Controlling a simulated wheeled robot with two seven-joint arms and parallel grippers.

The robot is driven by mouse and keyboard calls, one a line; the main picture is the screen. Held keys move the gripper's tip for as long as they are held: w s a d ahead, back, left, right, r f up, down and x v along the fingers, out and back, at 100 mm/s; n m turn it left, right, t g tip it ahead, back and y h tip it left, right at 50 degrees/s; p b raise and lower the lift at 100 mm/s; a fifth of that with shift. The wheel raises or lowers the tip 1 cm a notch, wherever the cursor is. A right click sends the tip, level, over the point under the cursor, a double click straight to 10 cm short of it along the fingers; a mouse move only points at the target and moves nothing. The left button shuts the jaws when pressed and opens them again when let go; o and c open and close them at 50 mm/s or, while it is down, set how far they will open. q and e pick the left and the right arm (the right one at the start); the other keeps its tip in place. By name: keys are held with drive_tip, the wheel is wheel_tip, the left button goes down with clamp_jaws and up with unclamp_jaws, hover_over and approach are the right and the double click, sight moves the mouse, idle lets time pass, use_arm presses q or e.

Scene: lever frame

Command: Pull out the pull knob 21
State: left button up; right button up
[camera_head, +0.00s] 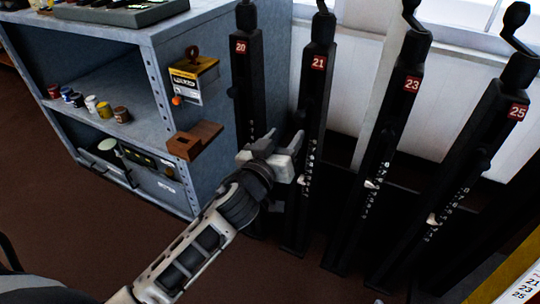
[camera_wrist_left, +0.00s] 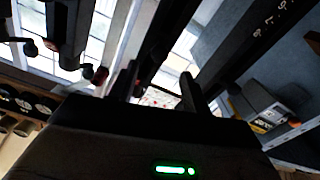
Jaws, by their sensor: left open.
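The dark post labelled 21 (camera_head: 312,85) stands second from the left in a row of lever posts, with a red number plate (camera_head: 318,62). The pull knob is not clearly distinguishable from the dark post. My left gripper (camera_head: 292,152) is at the left side of post 21, about halfway down, just above its white pointer (camera_head: 302,180). Whether it touches the post I cannot tell. In the left wrist view its two dark fingers (camera_wrist_left: 161,92) stand apart, with no held object visible between them. My right gripper is not in view.
Post 20 (camera_head: 246,75) stands close on the left, posts 23 (camera_head: 400,105) and 25 (camera_head: 500,130) on the right. A blue-grey shelf unit (camera_head: 195,35) with a brown wooden bracket (camera_head: 195,140) is at the left. The brown floor (camera_head: 60,215) in front is clear.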

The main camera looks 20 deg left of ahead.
use_arm(q)
drive_tip(key=s, duration=0.7)
drive_tip(key=shift+a, duration=0.15)
drive_tip(key=shift+s, duration=0.15)
